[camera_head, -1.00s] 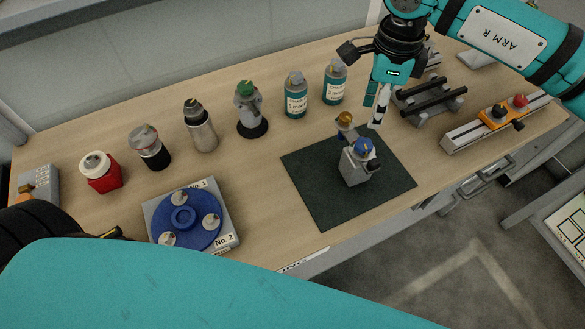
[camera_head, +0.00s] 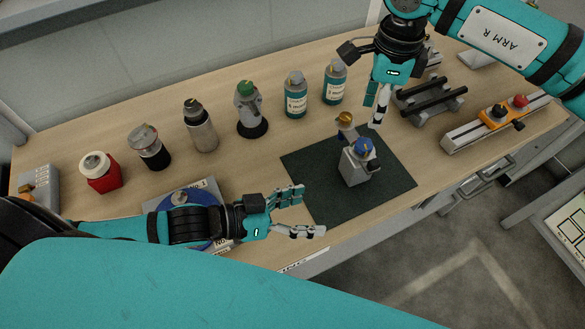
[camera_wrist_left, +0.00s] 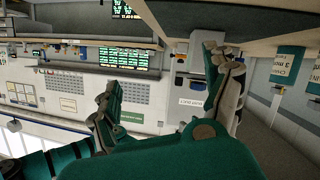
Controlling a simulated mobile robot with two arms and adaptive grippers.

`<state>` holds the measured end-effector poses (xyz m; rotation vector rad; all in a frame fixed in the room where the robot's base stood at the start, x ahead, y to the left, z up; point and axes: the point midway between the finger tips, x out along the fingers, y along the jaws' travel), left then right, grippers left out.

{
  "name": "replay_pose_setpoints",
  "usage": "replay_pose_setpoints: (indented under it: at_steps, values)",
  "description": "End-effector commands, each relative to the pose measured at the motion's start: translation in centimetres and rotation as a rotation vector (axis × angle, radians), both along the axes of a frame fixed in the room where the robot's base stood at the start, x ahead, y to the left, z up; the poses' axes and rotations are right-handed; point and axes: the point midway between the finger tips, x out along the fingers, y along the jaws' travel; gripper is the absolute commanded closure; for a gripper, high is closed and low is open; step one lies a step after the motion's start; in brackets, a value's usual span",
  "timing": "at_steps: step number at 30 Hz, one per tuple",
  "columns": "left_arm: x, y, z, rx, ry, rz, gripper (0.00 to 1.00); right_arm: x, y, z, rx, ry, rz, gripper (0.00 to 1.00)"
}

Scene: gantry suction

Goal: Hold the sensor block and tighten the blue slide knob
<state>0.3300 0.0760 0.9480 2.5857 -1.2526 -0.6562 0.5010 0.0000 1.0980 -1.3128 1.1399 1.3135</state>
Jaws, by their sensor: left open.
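The grey sensor block (camera_head: 355,168) stands on a dark green mat (camera_head: 325,205). The blue knob (camera_head: 363,146) is on its top, and a brass-coloured knob (camera_head: 345,118) shows just behind it. My left gripper (camera_head: 313,210) reaches in from the left over the mat's left front edge. It is open and empty, with its fingertips short of the block. Its spread fingers also show in the left wrist view (camera_wrist_left: 168,90), with nothing between them. My right gripper (camera_head: 376,105) points down behind and right of the block, apart from it; its finger gap is unclear.
My left arm passes over the blue round fixture (camera_head: 180,198). Bottles (camera_head: 296,95) and several containers line the back. A black-railed stand (camera_head: 430,97) and a rail with an orange slider (camera_head: 495,117) are at right. The mat's front is clear.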

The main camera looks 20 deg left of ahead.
Motion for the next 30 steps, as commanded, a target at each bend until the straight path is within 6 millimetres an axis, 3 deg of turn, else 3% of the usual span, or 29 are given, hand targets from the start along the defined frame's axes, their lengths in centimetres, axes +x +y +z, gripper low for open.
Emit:
replay_pose_setpoints:
  at_steps: [1, 6, 14, 20, 30]
  values:
    - [1.5, 0.9, 0.5, 0.061, -0.055, -0.012, 0.15, 0.0, 0.0, 0.0, 0.0, 0.0, 0.0, 0.62]
    - [4.9, 3.3, 1.8, 0.213, -0.178, -0.025, 0.15, 0.0, 0.0, 0.0, 0.0, 0.0, 0.0, 0.62]
    - [6.5, 4.5, 2.5, 0.288, -0.234, -0.024, 0.15, 0.0, 0.0, 0.0, 0.0, 0.0, 0.0, 0.62]
    - [7.3, 3.7, 2.1, 0.285, -0.236, -0.021, 0.15, 0.0, 0.0, 0.0, 0.0, 0.0, 0.0, 0.62]
    - [11.2, -0.8, -0.3, 0.284, -0.234, -0.022, 0.15, 0.0, 0.0, 0.0, 0.0, 0.0, 0.0, 0.62]
